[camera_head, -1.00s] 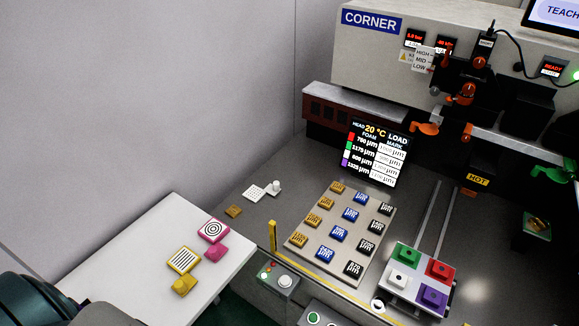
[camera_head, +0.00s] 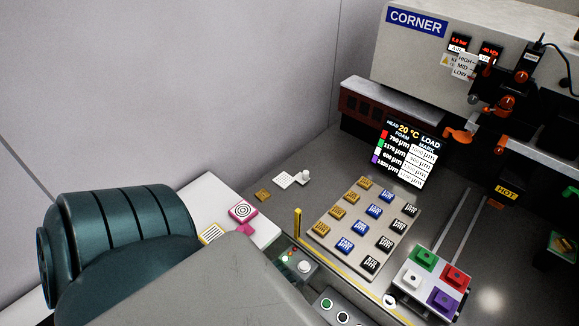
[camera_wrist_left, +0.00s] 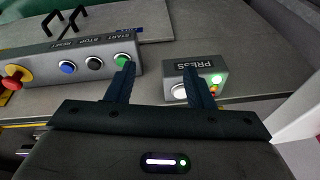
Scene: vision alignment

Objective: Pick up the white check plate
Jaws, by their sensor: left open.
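The white check plate (camera_head: 284,180) lies flat on the grey machine bed near the wall in the head view. It has small dark dots and a white knob (camera_head: 303,177) at its right side. My left arm fills the lower left of the head view, and its gripper is hidden there. In the left wrist view my left gripper (camera_wrist_left: 160,67) is open and empty, above the button boxes. The plate is not in the wrist view. My right gripper is not in view.
A small gold block (camera_head: 263,195) lies left of the plate. A yellow post (camera_head: 297,223) stands in front. A pad tray (camera_head: 326,254) with gold, blue and black blocks lies to the right. A pink target plate (camera_head: 243,211) sits on the white side table. The PRESS box (camera_wrist_left: 196,79) is below my gripper.

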